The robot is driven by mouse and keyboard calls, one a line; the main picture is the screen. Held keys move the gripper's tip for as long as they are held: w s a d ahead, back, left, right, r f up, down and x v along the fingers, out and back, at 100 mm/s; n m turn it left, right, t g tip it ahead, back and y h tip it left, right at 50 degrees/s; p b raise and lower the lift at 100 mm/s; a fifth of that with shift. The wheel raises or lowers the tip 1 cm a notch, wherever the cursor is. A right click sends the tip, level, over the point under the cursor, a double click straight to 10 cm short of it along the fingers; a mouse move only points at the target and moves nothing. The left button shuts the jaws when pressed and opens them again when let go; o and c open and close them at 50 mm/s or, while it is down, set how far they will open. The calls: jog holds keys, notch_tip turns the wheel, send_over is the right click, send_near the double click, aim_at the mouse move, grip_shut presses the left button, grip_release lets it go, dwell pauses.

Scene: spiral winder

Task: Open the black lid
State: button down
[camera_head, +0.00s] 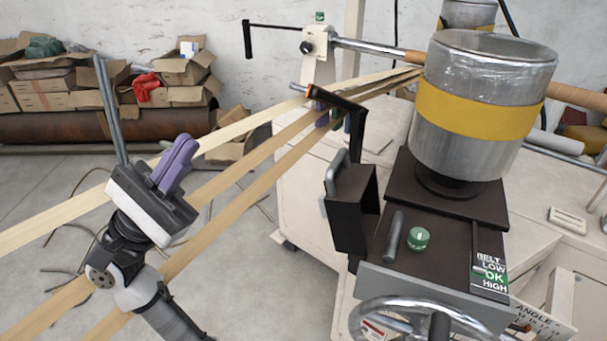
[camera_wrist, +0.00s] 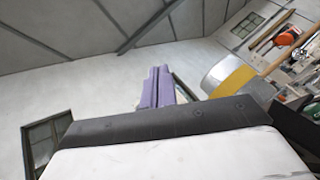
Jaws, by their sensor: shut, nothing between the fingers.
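The machine at the right has a dark flat top (camera_head: 408,265) with a grey bar handle (camera_head: 393,236) and a green knob. A black box (camera_head: 352,222) with a grey handle (camera_head: 338,172) hangs on its left side. I cannot tell which of these is the black lid; no raised or open lid shows. My gripper (camera_head: 187,146) with purple fingers is shut and empty, pointing up, well left of the box and touching nothing. The fingers also show in the wrist view (camera_wrist: 156,85), against a pale wall; neither dark part can be made out there.
A metal cylinder with a yellow band (camera_head: 475,105) stands on the machine. A chrome handwheel (camera_head: 435,320) is at its front. Tan belts (camera_head: 235,170) run diagonally behind my arm. Cardboard boxes (camera_head: 45,85) lie by the far wall.

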aim_at(342, 185)
jog(key=w+d+f+m+y, duration=0.2)
jog(key=w+f+y, duration=0.25)
jog(key=f, duration=0.25)
jog(key=w+d+f+m+y, duration=0.1)
jog(key=w+d+f+y, duration=0.2)
jog(key=w+f, duration=0.35)
jog(key=w+d+r+p, duration=0.1)
jog(key=d+r+p, duration=0.2)
jog(key=d, duration=0.8)
jog(key=shift+w+r+p, duration=0.15)
jog(key=shift+r+p, duration=0.05)
jog(key=shift+p, duration=0.95)
jog(key=shift+d+h, duration=0.1)
jog(key=shift+h, duration=0.15)
jog(key=shift+s+d+r+m+g+y+b, duration=0.3)
jog(key=shift+d+r+m+g+y+b, duration=0.1)
jog(key=shift+d+r+m+b, duration=0.3)
jog(key=shift+s+d+r+m+g+y+b, duration=0.25)
jog(key=shift+s+d+r+m+g+b, duration=0.2)
jog(key=shift+d+b, duration=0.35)
jog(key=shift+s+d+r+m+g+y+b, duration=0.2)
jog(key=shift+d+r+m+g+y+b, duration=0.3)
jog(key=shift+d, duration=0.4)
jog(key=shift+a+f, duration=0.1)
jog(key=shift+f, duration=0.05)
